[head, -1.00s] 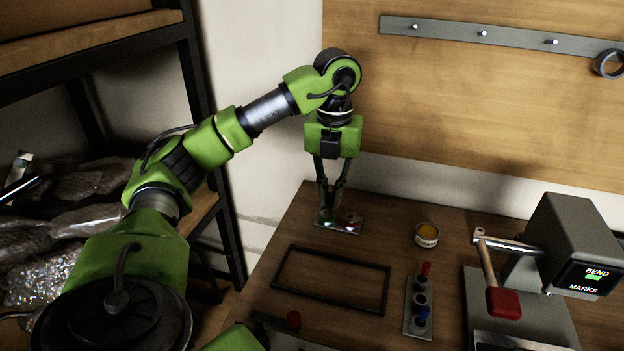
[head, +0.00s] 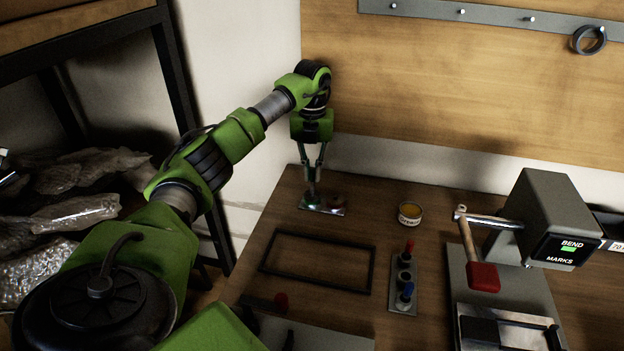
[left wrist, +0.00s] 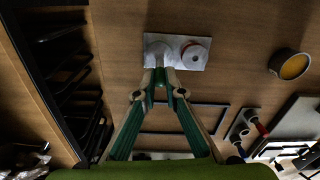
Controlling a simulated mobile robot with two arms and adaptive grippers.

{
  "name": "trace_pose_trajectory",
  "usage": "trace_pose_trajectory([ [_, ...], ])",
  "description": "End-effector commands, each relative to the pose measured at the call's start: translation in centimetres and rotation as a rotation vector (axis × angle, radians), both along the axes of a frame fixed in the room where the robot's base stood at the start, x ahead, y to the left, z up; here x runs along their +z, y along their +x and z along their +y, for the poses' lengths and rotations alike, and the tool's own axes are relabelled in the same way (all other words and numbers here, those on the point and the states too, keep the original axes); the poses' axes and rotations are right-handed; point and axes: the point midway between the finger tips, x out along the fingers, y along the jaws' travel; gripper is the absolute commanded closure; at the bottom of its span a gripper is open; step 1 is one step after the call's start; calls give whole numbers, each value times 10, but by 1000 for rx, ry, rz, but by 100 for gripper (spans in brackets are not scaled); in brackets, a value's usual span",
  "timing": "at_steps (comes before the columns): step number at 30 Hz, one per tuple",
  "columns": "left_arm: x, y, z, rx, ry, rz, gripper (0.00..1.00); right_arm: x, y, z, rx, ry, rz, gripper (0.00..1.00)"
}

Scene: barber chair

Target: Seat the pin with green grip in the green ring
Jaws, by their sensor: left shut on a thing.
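A small metal plate (head: 335,209) lies near the far left corner of the table. It bears two round seats: a green ring (head: 313,203) at the left and a red one (head: 337,197) at the right. My left gripper (head: 313,188) points down with its fingertips over the green ring, shut on the pin with green grip. The pin is mostly hidden by the fingers, so I cannot tell how deep it sits. The left wrist view shows my left gripper (left wrist: 162,76) at the plate's left seat (left wrist: 158,48). My right gripper is not in view.
A pin rack (head: 403,268) holds a red pin (head: 409,246) and a blue pin (head: 407,290), with an empty hole between. A black frame (head: 318,234), a tin (head: 410,213), a red-headed mallet (head: 483,276) and a bending machine (head: 545,220) stand on the table.

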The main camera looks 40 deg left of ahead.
Motion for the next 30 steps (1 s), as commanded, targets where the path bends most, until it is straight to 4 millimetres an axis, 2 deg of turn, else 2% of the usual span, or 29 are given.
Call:
trace_pose_trajectory([
  [9, -34, 3, 3, 0, 1, 1, 100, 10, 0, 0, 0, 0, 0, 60],
  [20, -39, 3, 3, 1, 1, 0, 100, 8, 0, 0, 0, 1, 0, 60],
  [21, -39, 3, 3, 1, 1, 0, 82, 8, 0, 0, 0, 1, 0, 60],
  [22, -39, 3, 3, 1, 1, 0, 75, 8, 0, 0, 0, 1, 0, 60],
  [30, -39, 2, 3, 1, 1, 0, 73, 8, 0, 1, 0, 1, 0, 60],
])
